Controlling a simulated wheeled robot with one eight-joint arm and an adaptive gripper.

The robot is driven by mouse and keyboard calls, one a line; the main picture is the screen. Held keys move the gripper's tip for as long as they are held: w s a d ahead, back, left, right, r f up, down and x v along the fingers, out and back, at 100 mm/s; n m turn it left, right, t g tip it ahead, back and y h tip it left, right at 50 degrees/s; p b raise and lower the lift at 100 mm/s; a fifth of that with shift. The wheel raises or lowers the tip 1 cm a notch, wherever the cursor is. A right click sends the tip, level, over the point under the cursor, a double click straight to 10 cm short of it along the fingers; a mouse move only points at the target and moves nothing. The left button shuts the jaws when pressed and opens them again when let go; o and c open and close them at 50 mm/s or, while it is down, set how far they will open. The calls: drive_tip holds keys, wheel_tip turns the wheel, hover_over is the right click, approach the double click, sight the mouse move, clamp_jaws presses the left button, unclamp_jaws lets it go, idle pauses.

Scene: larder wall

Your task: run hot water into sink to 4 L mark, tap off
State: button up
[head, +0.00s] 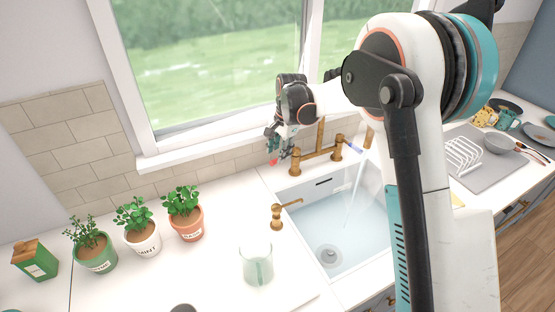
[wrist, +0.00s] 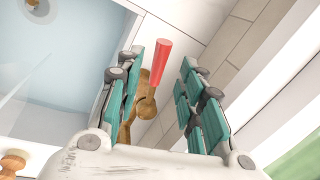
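The sink (head: 375,232) holds clear, pale blue water or shows a pale blue basin; I cannot tell the level, and no 4 L mark is readable. A stream of water (head: 357,182) falls into it from the brass tap (head: 318,155). The red hot handle (wrist: 162,62) sticks out between my gripper's fingers in the wrist view, with gaps on both sides; its tip also shows in the head view (head: 273,162). My gripper (wrist: 168,85) is open around it. The blue cold handle (head: 352,148) is on the tap's right side. The drain (head: 328,255) shows at the basin floor.
A brass soap pump (head: 277,218) and a glass jug (head: 257,266) stand left of the sink. Potted herbs (head: 184,218) line the counter further left. A drying mat with a white rack (head: 464,155) lies to the right. The window wall is close behind the tap.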

drive_tip(key=shift+w+a+f, duration=0.15)
drive_tip(key=shift+f, duration=0.85)
drive_tip(key=shift+w+a+f, duration=0.1)
drive_tip(key=shift+f, duration=0.85)
drive_tip(key=shift+c, duration=0.2)
clamp_jaws()
